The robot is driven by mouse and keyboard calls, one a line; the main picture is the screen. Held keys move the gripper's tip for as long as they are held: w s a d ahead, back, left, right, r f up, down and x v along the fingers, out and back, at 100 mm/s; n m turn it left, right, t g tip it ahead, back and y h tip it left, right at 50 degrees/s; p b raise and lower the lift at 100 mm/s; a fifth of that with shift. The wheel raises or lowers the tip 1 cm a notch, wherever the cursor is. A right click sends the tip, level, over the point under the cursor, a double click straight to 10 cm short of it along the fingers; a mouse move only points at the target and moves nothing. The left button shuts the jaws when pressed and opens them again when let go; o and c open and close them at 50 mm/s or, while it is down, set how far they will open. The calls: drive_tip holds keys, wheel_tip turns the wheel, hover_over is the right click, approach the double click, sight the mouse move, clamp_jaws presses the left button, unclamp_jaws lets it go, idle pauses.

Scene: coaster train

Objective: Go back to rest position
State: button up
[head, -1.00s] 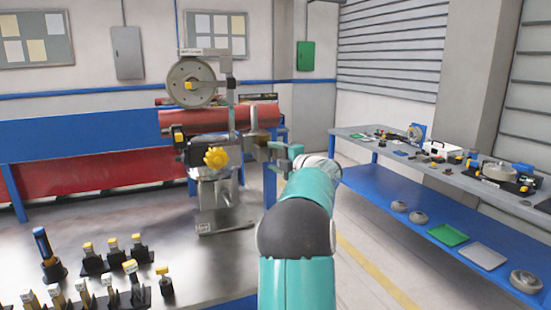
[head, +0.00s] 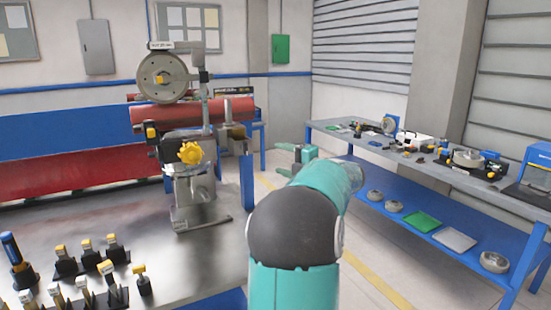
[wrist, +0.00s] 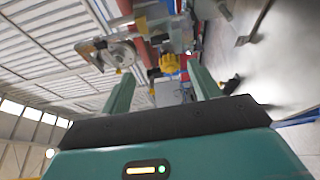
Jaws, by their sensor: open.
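My gripper (head: 296,153) is at the end of my teal arm, right of the machine in the head view. In the wrist view its two teal fingers (wrist: 163,92) stand wide apart with nothing between them. The machine (head: 190,150), with a grey wheel at its top and a yellow knob (head: 191,153), stands on the metal table (head: 215,258). It also shows, tilted, beyond the fingers in the wrist view (wrist: 120,54). The gripper appears apart from the machine.
Several yellow-topped black tools (head: 65,262) stand at the table's front left. A blue-shelved bench (head: 400,215) with parts and trays runs along the right. Open floor (head: 375,275) lies between table and bench.

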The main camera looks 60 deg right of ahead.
idle(0.6)
drive_tip(key=w+a+r+m+h, duration=0.6)
drive_tip(key=w+a+r+m, duration=0.1)
drive_tip(key=w+a+m, duration=0.15)
drive_tip(key=w+a+f+m+g, duration=0.25)
drive_tip(key=a+m, duration=0.35)
drive_tip(key=a, duration=0.7)
drive_tip(key=s+a+f+m+g+y, duration=0.1)
drive_tip(key=s+a+f+g+y, duration=0.3)
drive_tip(key=a, duration=0.6)
drive_tip(key=s+a+f+m+g, duration=0.1)
drive_tip(key=s+a+f+m, duration=0.1)
drive_tip(key=a+f, duration=0.55)
drive_tip(key=s+a+f+g+y, duration=0.2)
drive_tip(key=s+a+f, duration=0.2)
drive_tip(key=s+a, duration=0.2)
drive_tip(key=s+a+f+g+y, duration=0.2)
drive_tip(key=s+a+f, duration=0.2)
drive_tip(key=a, duration=0.7)
drive_tip(key=shift+s+n, duration=0.35)
drive_tip(key=shift+s, duration=0.75)
